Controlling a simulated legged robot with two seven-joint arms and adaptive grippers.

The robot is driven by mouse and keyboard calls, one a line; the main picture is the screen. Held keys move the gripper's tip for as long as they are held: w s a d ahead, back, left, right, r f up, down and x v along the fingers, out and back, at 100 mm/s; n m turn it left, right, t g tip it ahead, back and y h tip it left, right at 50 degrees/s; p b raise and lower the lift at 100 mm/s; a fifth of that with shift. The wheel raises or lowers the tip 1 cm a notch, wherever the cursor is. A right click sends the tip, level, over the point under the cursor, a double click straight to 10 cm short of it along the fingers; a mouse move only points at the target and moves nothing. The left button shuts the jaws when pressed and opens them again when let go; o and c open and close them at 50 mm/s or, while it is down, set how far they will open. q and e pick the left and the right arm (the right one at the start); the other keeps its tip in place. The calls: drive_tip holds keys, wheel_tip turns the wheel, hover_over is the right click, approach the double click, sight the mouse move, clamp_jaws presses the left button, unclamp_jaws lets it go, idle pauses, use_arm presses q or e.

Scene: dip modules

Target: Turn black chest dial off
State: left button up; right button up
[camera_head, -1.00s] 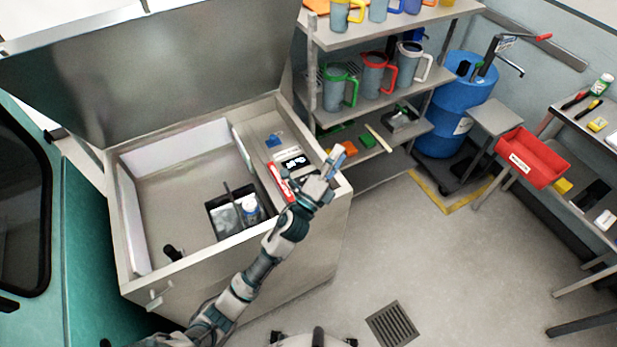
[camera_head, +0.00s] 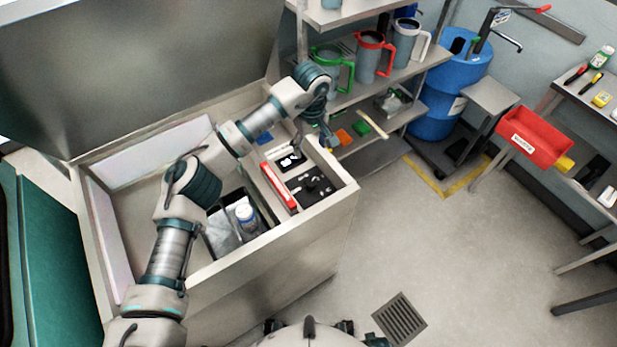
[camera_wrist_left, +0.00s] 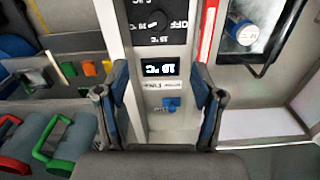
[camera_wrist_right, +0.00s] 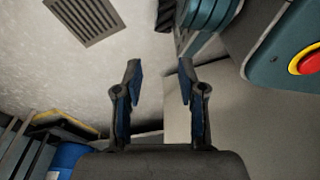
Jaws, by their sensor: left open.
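The black dial (camera_wrist_left: 158,20) sits on a black panel with temperature marks and a printed OFF at the top of the left wrist view; where it points is unclear. The black dial panel (camera_head: 314,187) shows in the head view on the chest's right ledge. My left gripper (camera_wrist_left: 161,78) is open and empty above the ledge, its fingers on either side of the lit display (camera_wrist_left: 161,69), apart from the dial. A blue switch (camera_wrist_left: 172,103) lies nearer the gripper base. My right gripper (camera_wrist_right: 159,68) is open and empty, away from the chest.
The chest (camera_head: 272,272) has its lid (camera_head: 130,75) raised. A red bar (camera_head: 278,187) runs beside the panel. Shelves with jugs (camera_head: 367,58) stand close behind the ledge. A floor drain (camera_head: 400,319) lies in open floor.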

sight(312, 181)
use_arm(q)
wheel_tip(312, 181, down, 16)
drive_tip(key=shift+d+f, duration=0.1)
drive_tip(key=shift+f, duration=0.05)
drive_tip(key=shift+d+f, duration=0.15)
drive_tip(key=shift+d, duration=0.1)
drive_tip(key=shift+a, duration=0.15)
drive_tip(key=c, duration=1.1)
